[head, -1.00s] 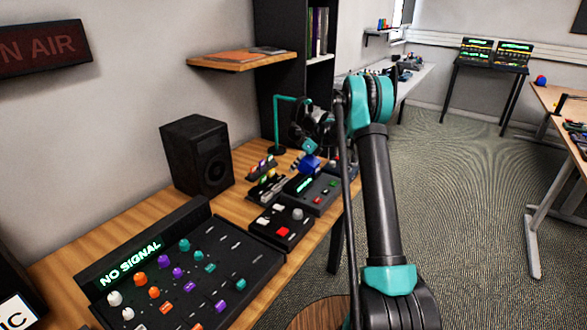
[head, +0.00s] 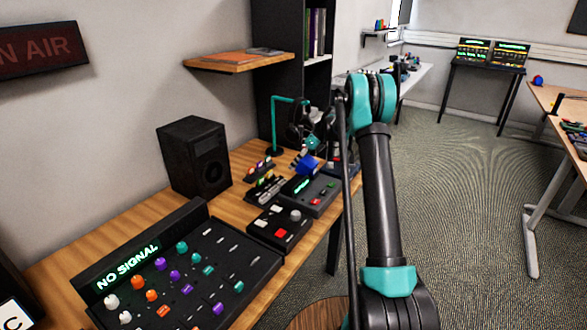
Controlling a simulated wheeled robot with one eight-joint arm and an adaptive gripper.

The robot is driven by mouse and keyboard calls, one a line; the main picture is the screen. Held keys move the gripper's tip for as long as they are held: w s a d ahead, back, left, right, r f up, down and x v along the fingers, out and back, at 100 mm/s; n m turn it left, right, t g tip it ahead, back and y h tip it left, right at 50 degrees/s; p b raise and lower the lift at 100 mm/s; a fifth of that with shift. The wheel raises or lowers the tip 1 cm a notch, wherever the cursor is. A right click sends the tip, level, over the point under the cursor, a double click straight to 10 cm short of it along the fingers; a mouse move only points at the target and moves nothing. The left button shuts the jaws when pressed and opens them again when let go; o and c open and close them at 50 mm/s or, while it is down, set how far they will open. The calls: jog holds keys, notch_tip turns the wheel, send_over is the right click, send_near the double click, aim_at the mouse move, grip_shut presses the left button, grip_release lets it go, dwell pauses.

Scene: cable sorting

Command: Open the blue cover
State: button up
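A small blue piece (head: 306,168), which looks like the blue cover, stands tilted above the far end of the desk, behind a dark box with a green display (head: 302,185). It is too small to tell how far it is open. My arm reaches over the desk from the right. A small teal part (head: 313,142), seemingly at the end of my arm, is just above and right of the blue piece. My gripper's fingers cannot be made out, and I cannot tell whether they touch the blue piece.
A teal stand (head: 274,128) with dark headphones is close behind my arm's end. A black speaker (head: 194,158) stands at the wall. A mixer panel (head: 200,270) reading "NO SIGNAL" and a box with red and white buttons (head: 280,230) fill the near desk.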

jog(key=v, duration=0.9)
jog(key=shift+d+r, duration=0.2)
jog(key=shift+d, duration=0.05)
jog(key=shift+c, duration=0.3)
